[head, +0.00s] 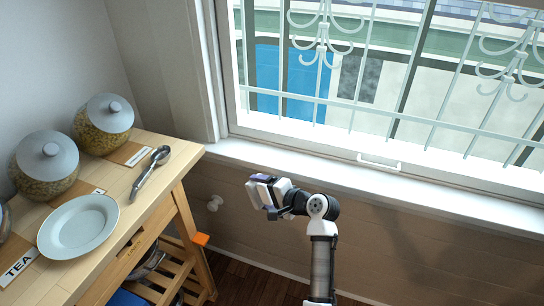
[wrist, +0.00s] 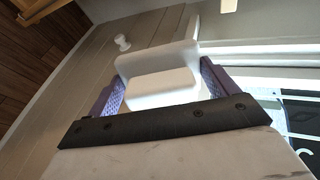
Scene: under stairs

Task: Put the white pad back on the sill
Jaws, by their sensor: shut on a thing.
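My gripper (head: 266,190) is held out in front of the wall below the window, near the sill's front edge in the picture. Its purple-lined fingers (wrist: 163,82) are closed on the two sides of a white thing, which I take to be the white pad (wrist: 160,88). The pad looks smooth, with a raised, bent part at its far end. In the head view the pad (head: 252,192) is small and partly hidden by the fingers. The white sill (head: 320,171) runs under the barred window; the part in view looks bare.
A wooden shelf unit (head: 150,205) at left carries two lidded jars (head: 104,122), a white plate (head: 78,228) and a spoon (head: 150,173). An orange piece (head: 201,239) sticks out from its side. A white knob (head: 214,203) is on the wall. A window handle (head: 379,162) sits above the sill.

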